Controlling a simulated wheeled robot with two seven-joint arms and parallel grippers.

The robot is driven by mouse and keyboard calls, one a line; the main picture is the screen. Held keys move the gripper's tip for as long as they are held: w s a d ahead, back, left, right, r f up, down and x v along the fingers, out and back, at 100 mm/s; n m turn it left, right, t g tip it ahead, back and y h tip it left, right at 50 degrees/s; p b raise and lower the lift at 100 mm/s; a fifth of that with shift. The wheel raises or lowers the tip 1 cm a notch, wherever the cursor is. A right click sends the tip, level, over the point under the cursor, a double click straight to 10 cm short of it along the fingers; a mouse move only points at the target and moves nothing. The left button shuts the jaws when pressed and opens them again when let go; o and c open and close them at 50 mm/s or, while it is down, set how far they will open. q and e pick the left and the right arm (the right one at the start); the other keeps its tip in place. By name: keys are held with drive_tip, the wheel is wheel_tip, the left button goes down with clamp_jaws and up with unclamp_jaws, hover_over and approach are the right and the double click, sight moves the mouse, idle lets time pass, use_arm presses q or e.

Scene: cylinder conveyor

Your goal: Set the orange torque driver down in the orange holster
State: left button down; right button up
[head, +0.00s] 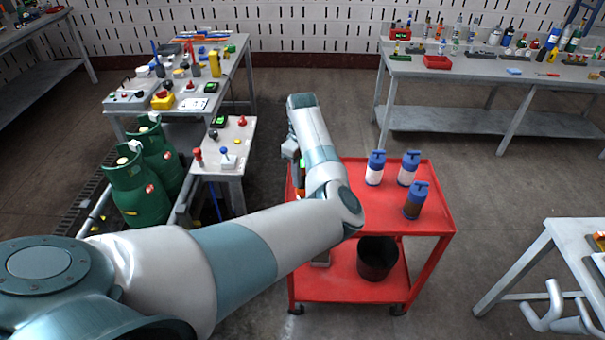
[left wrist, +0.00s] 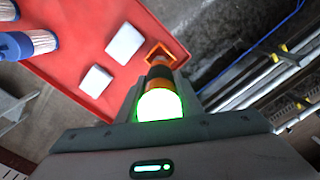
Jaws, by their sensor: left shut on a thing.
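The orange torque driver (left wrist: 160,84) is between the fingers of my left gripper (left wrist: 158,88) in the left wrist view. Its near end glows green, with orange and black bands beyond. My left gripper is shut on it. The orange holster (left wrist: 180,52), a square open frame, sits at the edge of the red cart top, just past the driver's far end. I cannot tell whether the driver's tip is in the holster or above it. In the head view my left arm hides most of the gripper. My right gripper is not in view.
The red cart (head: 440,218) carries several blue-topped bottles (head: 375,168) on its right part. Two white blocks (left wrist: 124,43) lie on its top near the holster. A dark bucket (head: 378,262) stands on the lower shelf. Green gas cylinders (head: 130,195) stand to the left.

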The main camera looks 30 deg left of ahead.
sight(302, 194)
use_arm(q)
drive_tip(key=shift+f, duration=0.15)
idle(0.6)
drive_tip(key=shift+f+b, duration=1.15)
drive_tip(key=shift+f, duration=1.5)
drive_tip(key=shift+f+b, duration=0.55)
drive_tip(key=shift+f, duration=0.9)
drive_tip(key=c, duration=1.2)
unclamp_jaws()
drive_tip(key=shift+f, duration=0.1)
